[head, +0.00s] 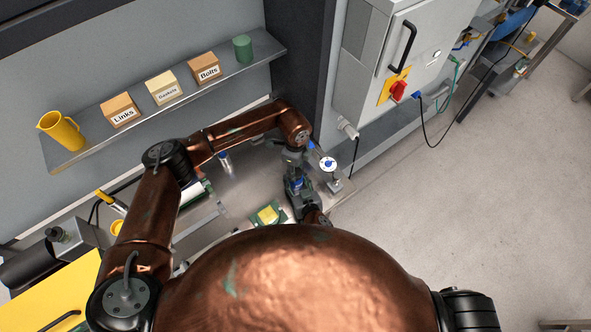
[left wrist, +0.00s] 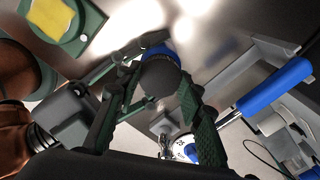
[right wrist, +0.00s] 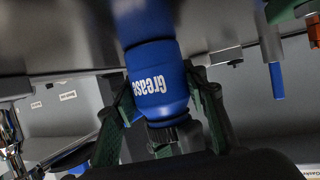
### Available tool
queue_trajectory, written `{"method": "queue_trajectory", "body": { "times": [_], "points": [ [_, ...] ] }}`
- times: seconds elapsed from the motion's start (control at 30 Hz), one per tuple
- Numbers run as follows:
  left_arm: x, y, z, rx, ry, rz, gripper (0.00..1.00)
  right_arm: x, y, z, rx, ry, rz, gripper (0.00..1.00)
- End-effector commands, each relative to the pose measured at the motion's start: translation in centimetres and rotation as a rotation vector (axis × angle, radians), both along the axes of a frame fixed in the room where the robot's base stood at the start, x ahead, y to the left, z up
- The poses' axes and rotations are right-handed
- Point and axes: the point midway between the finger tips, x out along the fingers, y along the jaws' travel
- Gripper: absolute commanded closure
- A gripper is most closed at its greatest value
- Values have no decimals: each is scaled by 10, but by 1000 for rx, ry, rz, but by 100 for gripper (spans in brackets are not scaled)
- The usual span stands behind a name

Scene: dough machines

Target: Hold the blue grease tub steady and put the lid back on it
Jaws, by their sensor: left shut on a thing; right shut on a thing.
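The blue tub marked "Grease" (right wrist: 155,85) stands on the steel bench, upside down in the right wrist view. My right gripper (right wrist: 160,105) is shut on it, with one green finger on each side. A dark round lid (left wrist: 160,78) sits between the green fingers of my left gripper (left wrist: 155,100), which is shut on it. A blue edge of the tub (left wrist: 158,52) shows behind the lid. The lid is at the tub's mouth; I cannot tell whether it is fully seated. In the head view my left gripper (head: 295,168) points down over the tub (head: 298,183).
A green tray with a yellow pad (head: 268,215) lies left of the tub. A round dial with a blue handle (head: 327,163) stands close on the right. A shelf (head: 225,75) with boxes, a yellow jug (head: 62,132) and a green canister (head: 243,48) runs behind.

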Motion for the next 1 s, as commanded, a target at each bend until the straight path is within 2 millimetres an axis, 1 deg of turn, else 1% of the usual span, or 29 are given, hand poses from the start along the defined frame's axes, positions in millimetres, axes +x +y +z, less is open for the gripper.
{"method": "queue_trajectory", "body": {
  "times": [0.1, 1.0],
  "points": [
    [1, 1, 0, 2, -3, -237, 94, 0, 0, 0, 0, 1, 0, 100],
    [2, 0, 0, 4, -3, -2069, 94, -1, 1, 0, 0, 0, 2, 100]
  ]
}}
